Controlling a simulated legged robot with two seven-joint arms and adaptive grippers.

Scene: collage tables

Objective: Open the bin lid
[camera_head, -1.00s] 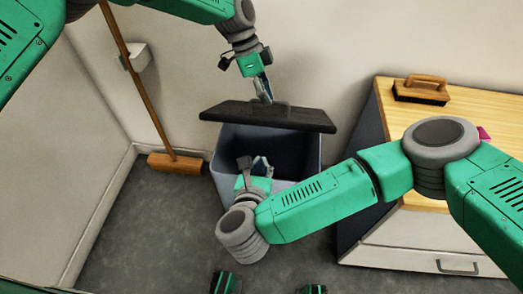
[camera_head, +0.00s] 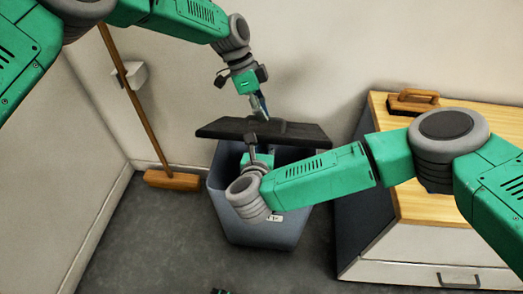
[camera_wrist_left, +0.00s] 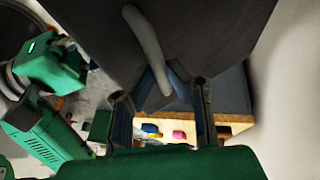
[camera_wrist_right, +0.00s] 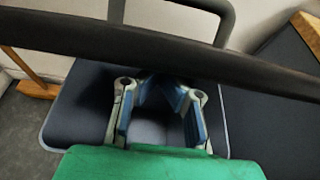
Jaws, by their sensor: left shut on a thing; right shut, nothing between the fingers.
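The bin (camera_head: 262,228) is a grey-blue tub on the floor against the back wall, with its label partly covered by my right arm. Its dark flat lid (camera_head: 222,129) is over the back of the opening, slightly tilted; I cannot tell whether it touches the rim. My left gripper (camera_head: 262,108) is above the lid, shut on its handle; the grey curved handle (camera_wrist_left: 146,42) shows between the fingers in the left wrist view. My right gripper (camera_wrist_right: 160,84) is shut and empty over the bin opening, by the lid's near edge; my wrist mostly hides it in the head view.
A wooden-topped cabinet (camera_head: 415,238) with a drawer handle stands right of the bin, with a brush (camera_head: 413,101) on top.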

